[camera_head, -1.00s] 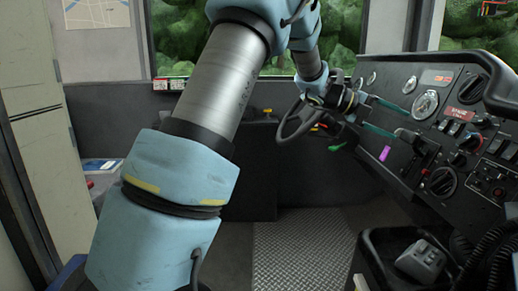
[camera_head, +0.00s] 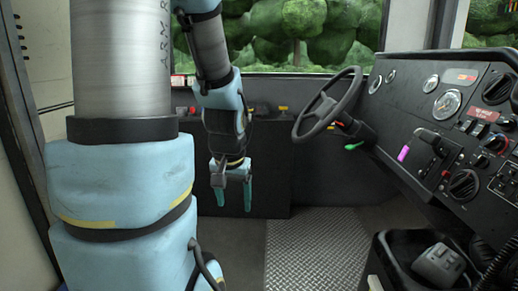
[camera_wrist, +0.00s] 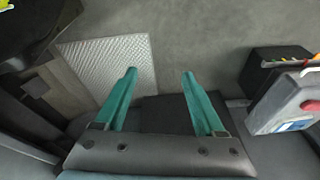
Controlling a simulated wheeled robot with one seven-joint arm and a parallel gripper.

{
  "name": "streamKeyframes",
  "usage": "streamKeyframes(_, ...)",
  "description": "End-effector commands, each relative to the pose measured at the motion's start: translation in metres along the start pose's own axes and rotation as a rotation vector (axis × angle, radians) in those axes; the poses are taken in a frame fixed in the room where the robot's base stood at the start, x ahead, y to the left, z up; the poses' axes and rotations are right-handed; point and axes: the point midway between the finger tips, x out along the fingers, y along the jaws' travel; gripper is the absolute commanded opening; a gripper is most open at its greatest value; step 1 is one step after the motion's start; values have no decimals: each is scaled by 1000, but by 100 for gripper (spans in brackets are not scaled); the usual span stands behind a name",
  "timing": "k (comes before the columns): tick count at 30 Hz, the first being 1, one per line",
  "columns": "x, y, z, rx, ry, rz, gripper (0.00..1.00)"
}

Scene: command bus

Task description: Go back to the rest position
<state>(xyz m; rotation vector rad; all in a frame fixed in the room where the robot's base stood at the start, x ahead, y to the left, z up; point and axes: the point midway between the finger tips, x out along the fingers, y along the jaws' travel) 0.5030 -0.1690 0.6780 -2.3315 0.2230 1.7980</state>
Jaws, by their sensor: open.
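My gripper (camera_head: 233,198) hangs in the left middle of the head view, its two teal fingers pointing down in front of the dark front panel. The fingers are apart, with nothing between them. In the wrist view my gripper (camera_wrist: 160,75) is also open and empty, above the grey floor. My blue and silver arm fills the left of the head view and hides part of the cab behind it.
A dashboard (camera_head: 455,115) with gauges and switches stands at the right, with a steering wheel (camera_head: 328,104) beside it. A metal tread plate (camera_head: 318,248) lies on the clear floor. A black seat or console (camera_head: 400,255) is at lower right. A grey box (camera_wrist: 290,100) shows in the wrist view.

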Motion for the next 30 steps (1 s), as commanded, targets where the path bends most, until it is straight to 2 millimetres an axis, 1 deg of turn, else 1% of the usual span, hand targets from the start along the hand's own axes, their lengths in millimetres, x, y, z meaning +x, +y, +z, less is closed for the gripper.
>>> streamKeyframes(1,-1,1,22,-69,-52,14,71)
streamKeyframes(3,-3,5,50,-162,-127,36,71)
streamKeyframes(4,-16,5,45,-159,-123,36,71)
streamKeyframes(5,-24,4,41,-154,-120,35,71)
streamKeyframes(11,-65,2,30,-148,-117,34,71)
streamKeyframes(14,-90,0,23,-147,-116,34,71)
streamKeyframes(24,-193,-6,-4,-145,-115,33,71)
streamKeyframes(27,-221,-8,-11,-145,-115,33,71)
streamKeyframes(30,-242,-9,-17,-145,-115,33,71)
